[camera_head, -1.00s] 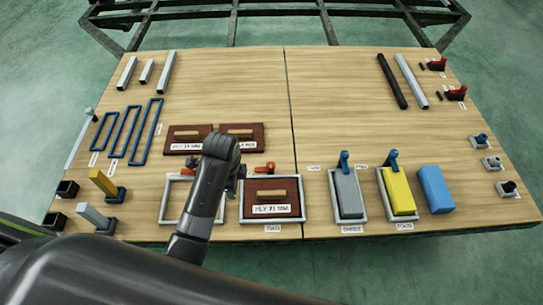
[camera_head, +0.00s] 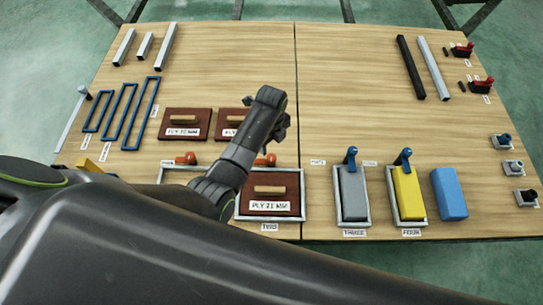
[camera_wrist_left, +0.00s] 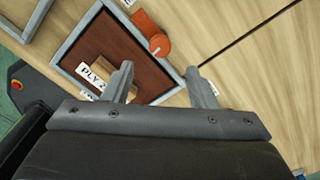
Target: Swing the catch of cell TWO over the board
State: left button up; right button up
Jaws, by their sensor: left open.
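Cell TWO is a grey frame (camera_head: 303,205) at the front of the table, holding a brown board (camera_head: 290,186) with a wooden grip and a "PLY 21 MM" label. Its orange catch (camera_head: 265,160) sits at the far edge of the frame, partly hidden by my left arm. In the left wrist view, the catch (camera_wrist_left: 150,32) lies outside the frame, with its arm roughly along the frame side and not over the board (camera_wrist_left: 115,50). My left gripper (camera_head: 280,125) is open and empty, above the table beyond the catch. In the left wrist view, its fingertips (camera_wrist_left: 160,70) straddle the frame's edge in the picture.
Two more brown boards (camera_head: 185,124) lie behind cell TWO. Another orange catch (camera_head: 187,158) stands left of my arm. The table's middle right is clear.

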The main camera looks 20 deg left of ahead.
aim_at(271, 158)
pick_arm(q)
notch_tip(271, 158, down, 7)
jog(key=shift+r+b, duration=0.15)
jog(key=shift+b, duration=0.75)
jog(key=shift+f, duration=0.8)
pick_arm(e)
jog(key=shift+w+a+r, duration=0.15)
jog(key=shift+w, duration=0.65)
jog(key=shift+w+a+r, duration=0.15)
jog(key=shift+w, duration=0.65)
pick_arm(q)
jog(key=shift+c, duration=0.4)
jog(key=c, duration=0.9)
pick_arm(e)
jog(key=shift+r, duration=0.1)
